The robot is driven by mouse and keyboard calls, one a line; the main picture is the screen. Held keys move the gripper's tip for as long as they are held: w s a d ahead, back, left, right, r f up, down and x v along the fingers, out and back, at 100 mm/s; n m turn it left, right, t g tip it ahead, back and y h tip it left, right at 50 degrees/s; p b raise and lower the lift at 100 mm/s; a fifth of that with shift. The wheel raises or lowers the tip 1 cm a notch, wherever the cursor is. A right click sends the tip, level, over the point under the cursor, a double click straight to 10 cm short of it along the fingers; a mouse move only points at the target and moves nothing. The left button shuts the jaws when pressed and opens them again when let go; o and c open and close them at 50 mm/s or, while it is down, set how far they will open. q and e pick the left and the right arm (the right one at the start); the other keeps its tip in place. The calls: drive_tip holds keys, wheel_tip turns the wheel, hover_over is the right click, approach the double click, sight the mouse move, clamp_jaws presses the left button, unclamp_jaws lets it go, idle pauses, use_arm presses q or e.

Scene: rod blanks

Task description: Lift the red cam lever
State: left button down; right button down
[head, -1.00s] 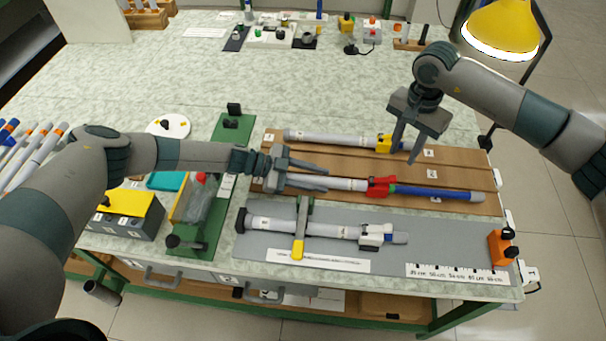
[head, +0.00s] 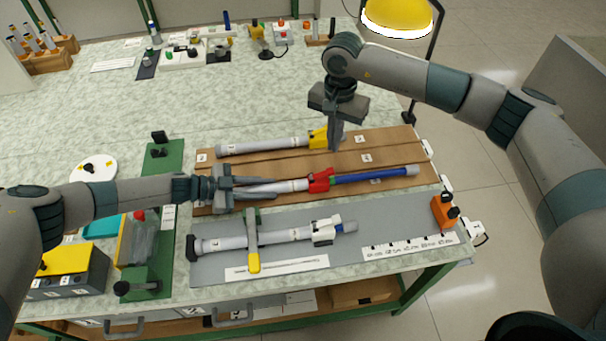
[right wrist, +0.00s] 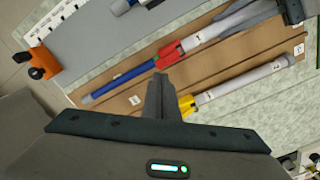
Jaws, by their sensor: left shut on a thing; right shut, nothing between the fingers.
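The red cam lever (head: 319,180) sits on a rod with a white tube (head: 298,186) and a blue section (head: 375,175), lying on the brown board. The red part also shows in the right wrist view (right wrist: 169,54); I cannot tell the lever's angle. My left gripper (head: 274,187) is shut on the white tube, left of the red part. My right gripper (head: 334,148) is shut and empty, pointing down beside the yellow clamp (head: 318,138), behind the red part in the head view. Its fingers show in the right wrist view (right wrist: 162,95), apart from the red part.
A second white rod (head: 262,145) carries the yellow clamp on the board (head: 400,150). In front, a grey mat (head: 375,225) holds a third rod (head: 285,236) under a yellow-tipped bar (head: 253,262). An orange block (head: 444,209) stands at right. The table behind the board is mostly clear.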

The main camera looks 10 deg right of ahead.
drive_tip(key=f+m+y, duration=0.1)
drive_tip(key=a+f+m+g+y, duration=0.1)
drive_tip(key=y, duration=0.1)
drive_tip(key=shift+s+y, duration=0.1)
drive_tip(key=shift+y, duration=0.2)
drive_tip(key=d+f+m+t+y, duration=0.1)
drive_tip(key=d+f+m+y, duration=0.3)
drive_tip(key=d, duration=0.8)
drive_tip(key=m+y, duration=0.2)
drive_tip(key=m, duration=0.2)
drive_tip(key=shift+w+d+m+y, duration=0.3)
drive_tip(key=shift+d, duration=0.1)
drive_tip(key=shift+a, duration=0.1)
approach(328, 177)
drive_tip(key=x, duration=0.4)
drive_tip(key=shift+w+f, duration=0.2)
drive_tip(key=shift+f, duration=0.3)
